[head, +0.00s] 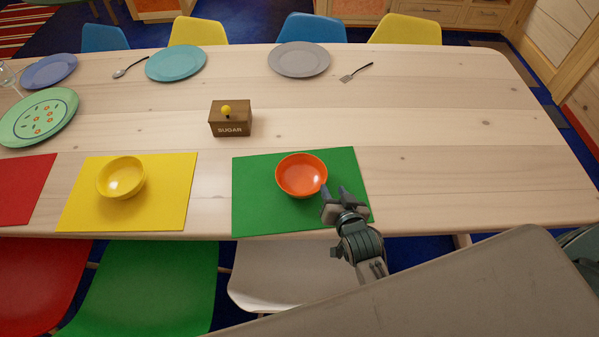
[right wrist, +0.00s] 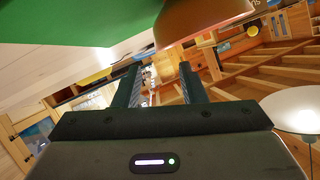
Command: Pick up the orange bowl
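The orange bowl (head: 302,177) stands upright on the green placemat (head: 258,212) near the front edge of the wooden table. It looks empty. My right gripper (head: 335,193) is just to the right and front of the bowl, close to its rim, with nothing between its fingers. In the right wrist view the gripper (right wrist: 158,70) shows two fingers spread apart. The bowl (right wrist: 200,18) is partly cut off at the top there, beyond the fingertips. Whether a finger touches the bowl I cannot tell. My left gripper is not in view.
A yellow bowl (head: 121,179) stands on a yellow placemat (head: 80,213) to the left. A sugar box (head: 230,120) stands behind the green placemat. Plates, including a grey one (head: 299,59), line the far side. The table's right part is clear. Chairs stand along the front.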

